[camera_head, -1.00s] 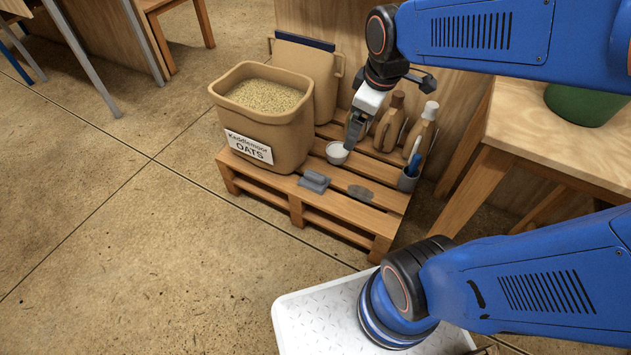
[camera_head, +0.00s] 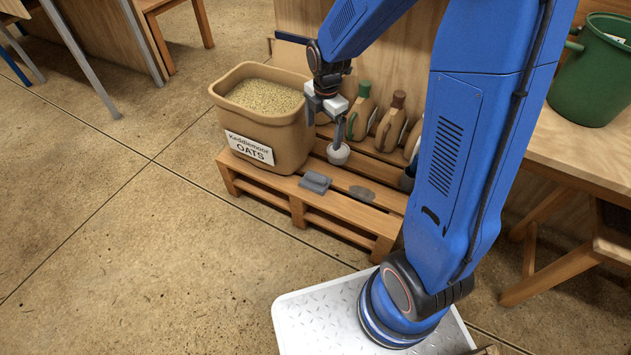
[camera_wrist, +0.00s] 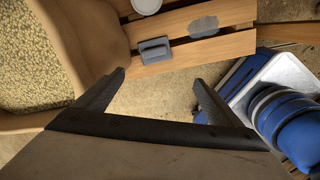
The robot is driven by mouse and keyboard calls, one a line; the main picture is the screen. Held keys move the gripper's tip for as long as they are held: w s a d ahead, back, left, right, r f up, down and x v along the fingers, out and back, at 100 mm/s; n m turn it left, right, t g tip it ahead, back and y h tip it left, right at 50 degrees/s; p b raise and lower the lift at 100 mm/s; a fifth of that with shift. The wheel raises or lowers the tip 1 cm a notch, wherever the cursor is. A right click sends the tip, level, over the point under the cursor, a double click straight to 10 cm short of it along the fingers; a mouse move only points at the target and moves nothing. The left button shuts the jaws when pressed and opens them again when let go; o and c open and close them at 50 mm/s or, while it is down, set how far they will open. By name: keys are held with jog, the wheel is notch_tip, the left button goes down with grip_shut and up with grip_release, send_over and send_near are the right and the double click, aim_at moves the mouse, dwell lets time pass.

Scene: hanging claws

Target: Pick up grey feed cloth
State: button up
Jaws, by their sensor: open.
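The grey feed cloth (camera_head: 314,182) looks like a small folded block with a raised ridge along its top. It lies on the front slats of the wooden pallet (camera_head: 300,212), in front of the oats tub. In the wrist view the cloth (camera_wrist: 155,50) shows whole, just beyond the gap between my fingertips. My gripper (camera_head: 325,125) is open and empty, pointing down beside the tub and above the pallet, behind the cloth. Both fingers of my gripper (camera_wrist: 158,79) show apart in the wrist view, touching nothing.
A flat grey patch (camera_head: 361,193) lies right of the cloth. The oats tub (camera_head: 262,120) stands close on the left. A small white cup (camera_head: 338,154) is behind the cloth, with several brown bottles (camera_head: 390,122) farther back. A green bucket (camera_head: 590,85) stands on the right table.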

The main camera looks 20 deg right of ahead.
aim_at(316, 176)
jog(key=w+f+n, duration=0.1)
jog(key=f, duration=0.7)
jog(key=w+a+f+n, duration=0.1)
jog(key=f+n, duration=0.1)
jog(key=f, duration=0.6)
jog(key=w+f+n, duration=0.1)
jog(key=f, duration=0.8)
jog(key=shift+w+a+g, duration=0.2)
jog(key=shift+g, duration=0.2)
jog(key=c, duration=1.2)
